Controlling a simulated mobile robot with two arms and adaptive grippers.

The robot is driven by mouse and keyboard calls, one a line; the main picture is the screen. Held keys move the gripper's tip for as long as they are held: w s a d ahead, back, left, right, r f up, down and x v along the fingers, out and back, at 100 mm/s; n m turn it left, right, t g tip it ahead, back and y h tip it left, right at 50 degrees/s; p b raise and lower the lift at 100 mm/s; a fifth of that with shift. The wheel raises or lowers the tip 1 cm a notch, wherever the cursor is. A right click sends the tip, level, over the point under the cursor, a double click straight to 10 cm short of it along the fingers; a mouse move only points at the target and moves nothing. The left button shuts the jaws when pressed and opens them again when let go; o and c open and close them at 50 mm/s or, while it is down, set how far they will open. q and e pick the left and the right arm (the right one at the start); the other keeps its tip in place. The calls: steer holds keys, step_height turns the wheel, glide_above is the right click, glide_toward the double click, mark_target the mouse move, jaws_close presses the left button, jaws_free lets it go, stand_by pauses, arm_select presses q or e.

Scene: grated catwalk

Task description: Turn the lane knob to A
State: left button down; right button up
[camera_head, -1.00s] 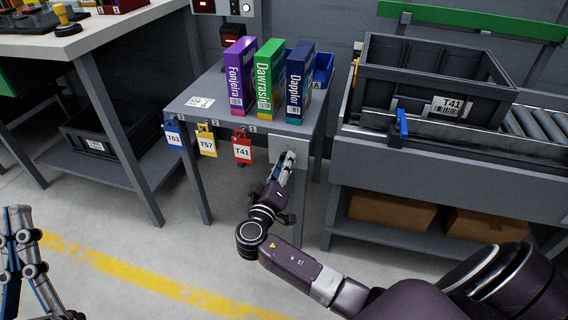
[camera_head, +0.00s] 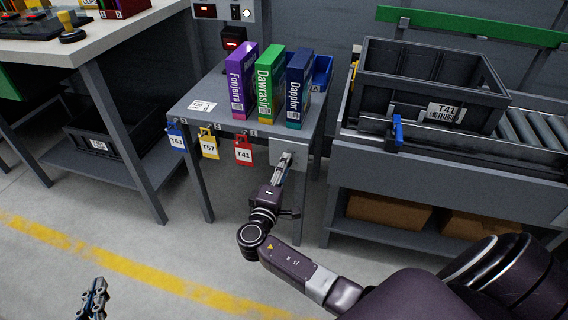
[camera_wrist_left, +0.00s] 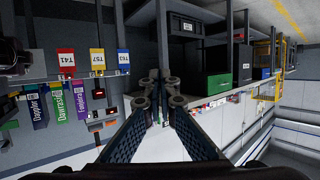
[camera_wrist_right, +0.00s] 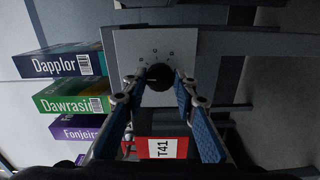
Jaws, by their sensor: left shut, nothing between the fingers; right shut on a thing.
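The lane knob (camera_wrist_right: 160,76) is a round black knob on a grey plate (camera_wrist_right: 190,42) with small letters around it, in the right wrist view. I cannot tell for sure which letter it points to. In the head view the plate (camera_head: 300,150) is on the front of the small grey table, and the knob is hidden behind my right gripper (camera_head: 286,158). My right gripper is shut on the knob, one finger on either side. My left gripper (camera_head: 97,285) is shut and empty, low at the left and away from the table.
Blue, yellow and red tags (camera_head: 243,151) hang from the table edge left of the plate. Purple, green and dark blue boxes (camera_head: 298,88) stand on the table. A dark crate (camera_head: 400,85) marked T41 sits on the conveyor at right. The floor in front is clear.

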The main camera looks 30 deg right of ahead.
arm_select(q)
steer(key=shift+s+a+f+g+y, duration=0.2)
steer(key=shift+s+f+g, duration=0.25)
steer(key=shift+f, duration=0.35)
steer(key=shift+s+a+f+g+y, duration=0.1)
steer(key=shift+s+a+f+g, duration=0.1)
steer(key=shift+s+f+g, duration=0.4)
arm_select(e)
steer(key=shift+n, duration=0.6)
arm_select(q)
steer(key=shift+w+f+t, duration=0.15)
steer(key=shift+w+t, duration=0.05)
steer(key=shift+t, duration=0.05)
arm_select(e)
steer(key=o, duration=1.2)
steer(key=shift+c, duration=0.2)
steer(key=v, duration=1.2)
